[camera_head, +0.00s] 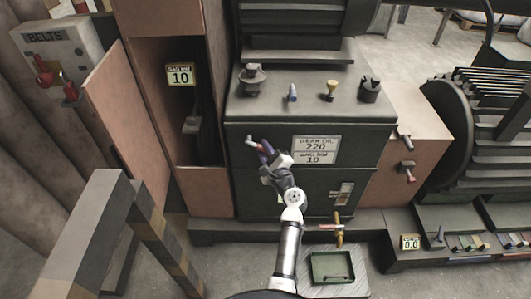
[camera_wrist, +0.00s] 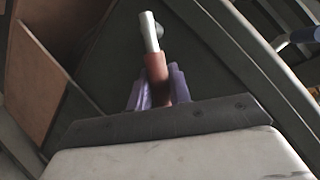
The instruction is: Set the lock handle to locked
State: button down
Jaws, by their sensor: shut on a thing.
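A small handle (camera_head: 249,139) sticks out from the upper left front of the dark green machine cabinet. I take it for the lock handle, but I see no label on it. In the wrist view the handle (camera_wrist: 151,38) has a silver rod end and a red-brown sleeve. My gripper (camera_head: 265,151), with purple fingers, is shut on the sleeve, one finger on each side; the gripper also shows in the wrist view (camera_wrist: 156,88). The rod points up and slightly left in the wrist view. The handle's base is mostly hidden.
A BELTS box (camera_head: 62,52) with red handles is at the left. A brown door (camera_head: 122,108) stands open left of the cabinet. A yellow-black striped barrier (camera_head: 150,225) is at lower left.

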jog(key=a+f+m+t+b, duration=0.1)
jog(key=m+b, duration=0.1)
jog(key=f+m+t+b, duration=0.1)
jog(key=m+b, duration=0.1)
jog(key=b, duration=0.1)
jog(key=a+f+m+t+b, duration=0.1)
jog(key=m+b, duration=0.2)
jog(key=shift+a+h, duration=0.3)
jog(key=m+b, duration=0.2)
jog(key=a+m+t+h+b, duration=0.1)
jog(key=m+b, duration=0.1)
jog(key=shift+a+h, duration=0.2)
jog(key=shift+h, duration=0.1)
jog(key=shift+a+r+m+t+h+b, duration=0.1)
jog(key=shift+a+m+t+h+b, duration=0.2)
jog(key=shift+m+b, duration=0.35)
jog(key=shift+a+r+m+t+h+b, duration=0.1)
jog(key=shift+m+t+h+b, duration=0.25)
jog(key=shift+m, duration=0.4)
jog(key=c, duration=1.3)
grip_release()
